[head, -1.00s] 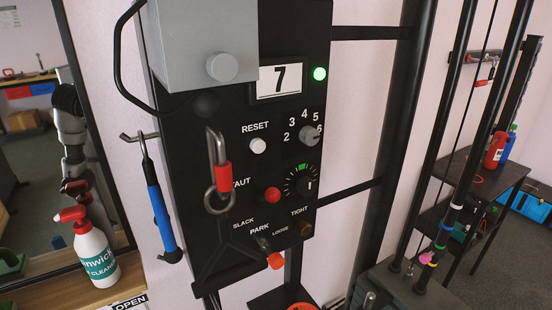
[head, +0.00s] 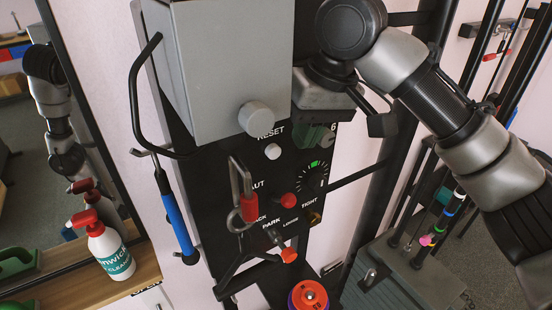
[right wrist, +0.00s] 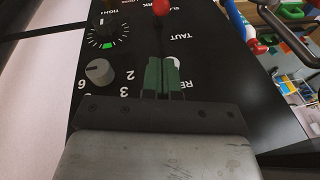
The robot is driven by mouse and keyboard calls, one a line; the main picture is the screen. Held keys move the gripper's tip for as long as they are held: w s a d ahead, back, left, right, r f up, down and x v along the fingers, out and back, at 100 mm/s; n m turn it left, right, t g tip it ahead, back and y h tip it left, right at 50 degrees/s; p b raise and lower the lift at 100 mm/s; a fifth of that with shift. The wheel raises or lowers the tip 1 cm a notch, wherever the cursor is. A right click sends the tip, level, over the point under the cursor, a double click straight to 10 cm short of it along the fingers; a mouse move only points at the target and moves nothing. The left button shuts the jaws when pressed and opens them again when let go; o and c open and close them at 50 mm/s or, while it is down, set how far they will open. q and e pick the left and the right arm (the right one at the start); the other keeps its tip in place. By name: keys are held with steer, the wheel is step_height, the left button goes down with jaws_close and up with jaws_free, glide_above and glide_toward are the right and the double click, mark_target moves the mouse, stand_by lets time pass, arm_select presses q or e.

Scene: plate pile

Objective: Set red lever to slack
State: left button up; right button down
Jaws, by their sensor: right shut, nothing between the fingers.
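The black control panel (head: 215,225) carries the labels TAUT, PARK, LOOSE and TIGHT; SLACK is partly covered. A red ball knob (head: 289,200) sits between TAUT and the dial. It shows on a dark stem at the top of the right wrist view (right wrist: 161,7). A separate orange-red-tipped lever (head: 289,255) sits low by PARK. My right gripper (head: 316,138) is before the panel's upper right, by the selector knob and above the red ball, apart from it. Its green fingers (right wrist: 161,78) are shut and empty. My left gripper is not in view.
A grey box (head: 210,75) juts out above the panel. A metal hook with a red band (head: 248,208) hangs before TAUT and SLACK. The white RESET button (head: 272,152) is near my fingers. A blue-handled tool (head: 176,220) hangs left. A spray bottle (head: 112,252) stands on the shelf.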

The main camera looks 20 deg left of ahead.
mark_target(281, 200)
steer(key=x, duration=0.2)
steer(key=p+x, duration=0.1)
steer(key=x, duration=0.2)
steer(key=d+p+x, duration=0.1)
steer(key=x, duration=0.2)
steer(key=shift+s+a+f, duration=0.1)
steer(key=shift+s+f, duration=0.3)
steer(key=shift+a+f, duration=0.15)
steer(key=shift+f, duration=0.25)
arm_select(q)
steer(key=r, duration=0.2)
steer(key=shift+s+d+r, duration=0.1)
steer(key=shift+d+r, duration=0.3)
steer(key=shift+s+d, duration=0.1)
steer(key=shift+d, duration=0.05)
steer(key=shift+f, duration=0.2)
arm_select(e)
steer(key=shift+f, duration=0.1)
